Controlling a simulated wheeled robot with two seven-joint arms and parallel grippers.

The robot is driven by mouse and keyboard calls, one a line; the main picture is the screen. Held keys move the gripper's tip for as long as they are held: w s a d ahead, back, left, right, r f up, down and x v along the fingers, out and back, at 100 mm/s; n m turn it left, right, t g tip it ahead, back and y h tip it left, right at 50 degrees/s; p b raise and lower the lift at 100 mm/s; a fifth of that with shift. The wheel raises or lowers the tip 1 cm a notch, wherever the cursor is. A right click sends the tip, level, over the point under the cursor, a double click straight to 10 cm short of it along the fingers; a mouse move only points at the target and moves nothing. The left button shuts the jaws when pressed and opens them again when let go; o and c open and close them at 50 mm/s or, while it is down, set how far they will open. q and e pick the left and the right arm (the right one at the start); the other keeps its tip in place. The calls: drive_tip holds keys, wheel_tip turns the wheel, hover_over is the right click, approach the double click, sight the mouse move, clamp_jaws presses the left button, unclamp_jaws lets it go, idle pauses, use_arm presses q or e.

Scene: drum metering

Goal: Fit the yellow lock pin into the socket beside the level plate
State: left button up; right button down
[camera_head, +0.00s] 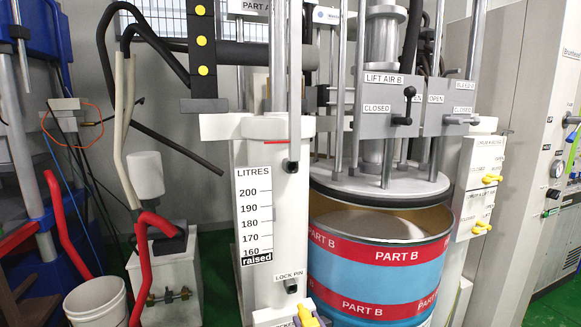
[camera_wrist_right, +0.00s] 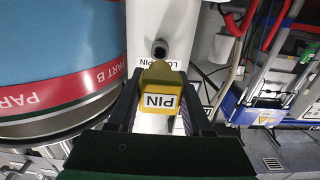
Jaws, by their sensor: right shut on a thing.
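The yellow lock pin (camera_wrist_right: 158,88), marked PIN, is held between the two fingers of my right gripper (camera_wrist_right: 158,108), which is shut on it. In the head view the yellow pin (camera_head: 306,313) shows at the bottom edge, below the socket, with most of my right gripper (camera_head: 324,321) cut off. The dark round socket (camera_head: 291,286) sits under the LOCK PIN label on the white column; it also shows in the wrist view (camera_wrist_right: 160,48), apart from the pin tip. The level plate (camera_head: 254,215), marked LITRES, is above and left of the socket. My left gripper is not in view.
The blue and red PART B drum (camera_head: 377,266) stands just right of the column, under a grey lid plate (camera_head: 380,186). A similar dark socket (camera_head: 291,166) sits higher on the column. A white bucket (camera_head: 97,303) and a white pump box (camera_head: 165,280) stand at left.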

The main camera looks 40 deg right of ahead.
idle(0.3)
drive_tip(key=shift+h, duration=0.4)
drive_tip(key=w+r, duration=0.1)
drive_tip(key=r, duration=0.2)
drive_tip(key=w+d+r, duration=0.1)
drive_tip(key=r, duration=0.2)
drive_tip(key=w+d+r, duration=0.1)
drive_tip(key=w+r, duration=0.1)
drive_tip(key=r, duration=0.1)
drive_tip(key=shift+w+r, duration=0.1)
wheel_tip(320, 180, up, 10)
drive_tip(key=w+r, duration=0.1)
drive_tip(key=w, duration=0.1)
drive_tip(key=s+a+r, duration=0.1)
drive_tip(key=s+r, duration=0.2)
drive_tip(key=r, duration=0.5)
drive_tip(key=s+a+r, duration=0.1)
drive_tip(key=s+r, duration=0.3)
drive_tip(key=r, duration=0.4)
drive_tip(key=shift+a+r+y, duration=0.15)
drive_tip(key=shift+r+y, duration=0.25)
drive_tip(key=shift+p+x, duration=0.95)
drive_tip(key=shift+x, duration=1.85)
